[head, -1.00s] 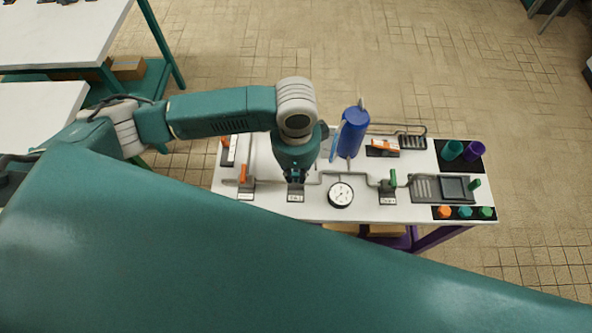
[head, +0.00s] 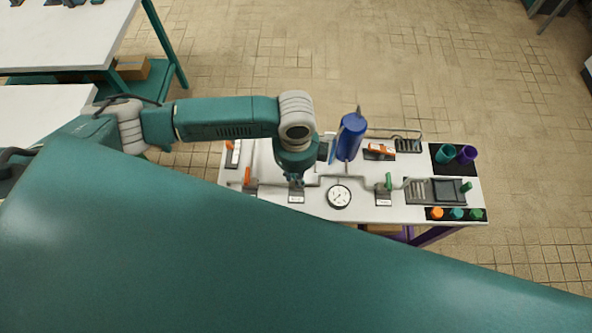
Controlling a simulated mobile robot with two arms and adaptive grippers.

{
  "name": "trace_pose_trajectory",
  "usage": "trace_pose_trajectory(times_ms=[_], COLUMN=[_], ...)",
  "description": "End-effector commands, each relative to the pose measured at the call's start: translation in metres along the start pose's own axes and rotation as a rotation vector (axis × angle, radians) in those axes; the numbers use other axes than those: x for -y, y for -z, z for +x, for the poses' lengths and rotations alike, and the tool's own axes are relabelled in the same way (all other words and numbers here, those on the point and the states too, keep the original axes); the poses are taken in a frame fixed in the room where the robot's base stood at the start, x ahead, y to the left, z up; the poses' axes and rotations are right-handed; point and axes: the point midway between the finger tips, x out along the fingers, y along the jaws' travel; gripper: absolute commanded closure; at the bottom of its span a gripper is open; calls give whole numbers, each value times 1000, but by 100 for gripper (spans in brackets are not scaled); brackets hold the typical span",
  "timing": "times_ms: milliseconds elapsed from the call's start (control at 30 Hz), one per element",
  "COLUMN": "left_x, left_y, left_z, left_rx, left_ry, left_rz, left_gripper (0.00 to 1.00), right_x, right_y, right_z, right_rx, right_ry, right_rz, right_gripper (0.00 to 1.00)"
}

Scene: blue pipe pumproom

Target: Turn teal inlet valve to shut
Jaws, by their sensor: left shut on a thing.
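My left gripper (head: 296,181) points down over the front-left part of the white pipe bench (head: 340,212). It is shut on the teal inlet valve, just behind a small labelled plate (head: 296,197). The valve is almost wholly hidden under the gripper and wrist, so I cannot tell its handle angle. Thin grey pipes run out from that spot on both sides. My right gripper is not in view.
An orange-handled valve (head: 247,177) stands left of the gripper. A round gauge (head: 339,196), a green-handled valve (head: 388,181) and a blue tank (head: 351,138) stand to the right. Teal and purple cups (head: 467,154) sit at the far right. Tiled floor behind is clear.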

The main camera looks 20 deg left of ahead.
Motion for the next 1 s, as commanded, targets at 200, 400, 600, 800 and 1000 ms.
trace_pose_trajectory(times_ms=[200,400,600,800,1000], left_x=[2,2,3,4,4], left_y=[0,-1,-2,-2,-3], left_z=[-4,-4,-3,-3,-3], left_rx=[-1,-1,-1,0,0], left_ry=[4,5,5,5,6], left_rz=[206,396,583,747,870], left_gripper=[100,100,100,100,100], right_x=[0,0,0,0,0], right_y=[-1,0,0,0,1], right_z=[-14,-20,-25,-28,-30], right_rx=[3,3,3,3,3], right_ry=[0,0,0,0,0], right_rz=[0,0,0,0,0], right_gripper=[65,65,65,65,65])
